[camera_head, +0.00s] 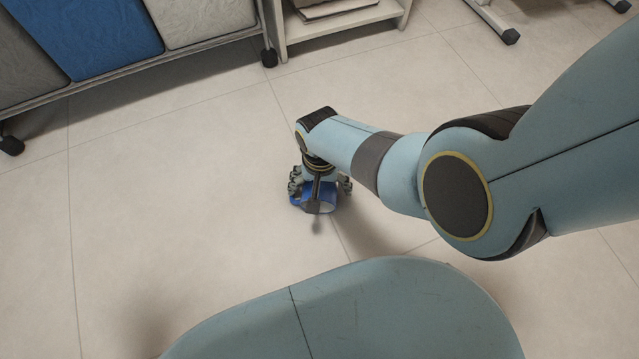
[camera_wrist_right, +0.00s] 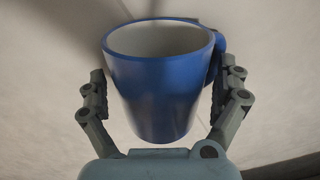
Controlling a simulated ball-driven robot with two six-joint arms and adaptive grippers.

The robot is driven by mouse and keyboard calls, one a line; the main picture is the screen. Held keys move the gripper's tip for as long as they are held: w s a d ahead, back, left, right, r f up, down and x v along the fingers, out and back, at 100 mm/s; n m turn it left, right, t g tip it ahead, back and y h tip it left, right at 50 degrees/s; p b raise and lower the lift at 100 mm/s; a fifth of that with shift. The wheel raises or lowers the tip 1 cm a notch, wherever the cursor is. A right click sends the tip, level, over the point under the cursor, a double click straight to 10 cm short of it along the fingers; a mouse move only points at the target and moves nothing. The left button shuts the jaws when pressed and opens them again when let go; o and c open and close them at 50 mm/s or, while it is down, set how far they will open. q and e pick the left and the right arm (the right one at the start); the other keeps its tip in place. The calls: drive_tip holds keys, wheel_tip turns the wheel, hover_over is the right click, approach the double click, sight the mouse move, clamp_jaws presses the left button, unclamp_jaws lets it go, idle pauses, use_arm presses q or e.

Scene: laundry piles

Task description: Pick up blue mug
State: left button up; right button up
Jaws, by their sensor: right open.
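The blue mug (camera_head: 296,200) is on the tiled floor in the head view, mostly hidden under my right gripper (camera_head: 320,186). In the right wrist view the mug (camera_wrist_right: 158,85) has a blue outside, a white inside and its handle at the upper right. My right gripper (camera_wrist_right: 165,98) is open, with one finger on each side of the mug. A gap shows between the left finger and the mug; the right finger is close to the mug below the handle. My left gripper is not in view.
A laundry sorter with grey, blue and white bags (camera_head: 95,35) stands on wheels at the upper left. A white shelf unit (camera_head: 340,20) is at the top middle. A wheeled metal leg (camera_head: 492,20) is at the upper right. The floor around the mug is clear.

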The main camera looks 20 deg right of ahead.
drive_tip(key=shift+c, duration=0.3)
drive_tip(key=c, duration=1.4)
drive_tip(key=shift+r, duration=0.1)
